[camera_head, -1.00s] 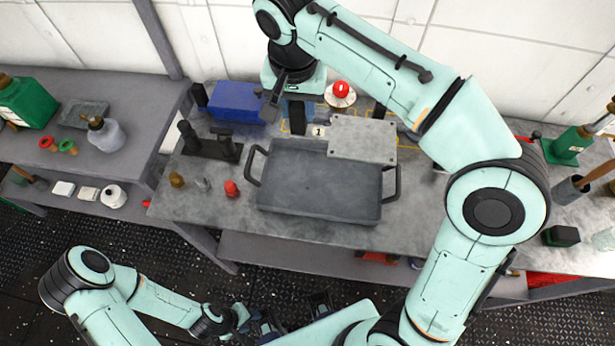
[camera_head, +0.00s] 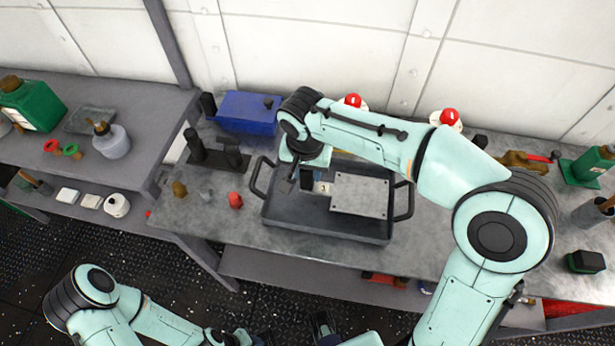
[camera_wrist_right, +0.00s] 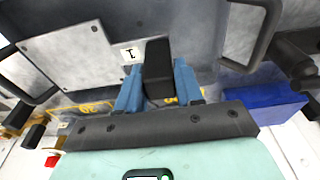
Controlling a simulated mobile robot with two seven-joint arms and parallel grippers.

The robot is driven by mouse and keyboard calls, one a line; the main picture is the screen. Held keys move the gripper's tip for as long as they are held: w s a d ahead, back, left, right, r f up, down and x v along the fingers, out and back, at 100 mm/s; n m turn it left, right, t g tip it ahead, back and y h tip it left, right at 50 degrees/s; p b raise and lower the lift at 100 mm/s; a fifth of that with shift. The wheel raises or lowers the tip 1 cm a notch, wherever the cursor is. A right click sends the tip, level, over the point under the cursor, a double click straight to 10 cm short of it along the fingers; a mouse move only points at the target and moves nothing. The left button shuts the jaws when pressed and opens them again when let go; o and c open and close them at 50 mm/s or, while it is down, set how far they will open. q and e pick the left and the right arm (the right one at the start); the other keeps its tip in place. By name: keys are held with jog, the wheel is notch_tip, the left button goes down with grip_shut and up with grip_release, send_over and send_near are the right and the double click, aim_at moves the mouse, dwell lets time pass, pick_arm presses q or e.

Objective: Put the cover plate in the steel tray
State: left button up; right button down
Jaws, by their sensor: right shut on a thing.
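The cover plate (camera_head: 359,196) is a light grey rectangle with small screws at its corners. A white tag marked 1 and a black grip piece (camera_wrist_right: 157,70) are at one end. My right gripper (camera_head: 306,181) is shut on the black piece, and its blue fingers (camera_wrist_right: 158,88) flank it in the wrist view. The plate lies over the right part of the steel tray (camera_head: 290,213), within its outline; I cannot tell whether it touches the floor. The dark grey tray has a handle at each end. My left gripper (camera_head: 240,338) is mostly cut off at the bottom edge.
A blue box (camera_head: 247,112) and a black stand (camera_head: 215,155) are left of and behind the tray. Small brown, grey and red pieces (camera_head: 235,200) lie left of the tray. Red buttons (camera_head: 449,118) stand behind. Bench surface right of the tray is partly hidden by my arm.

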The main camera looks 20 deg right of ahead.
jog(key=shift+f, duration=1.55)
jog(key=shift+f+b, duration=0.15)
jog(key=shift+b, duration=0.15)
jog(key=c, duration=0.7)
grip_release()
jog(key=shift+r, duration=0.3)
jog(key=r, duration=0.4)
jog(key=s+r+p, duration=0.1)
jog(key=r, duration=0.2)
jog(key=a+r+p, duration=0.1)
jog(key=r, duration=0.3)
jog(key=shift+s+r, duration=0.3)
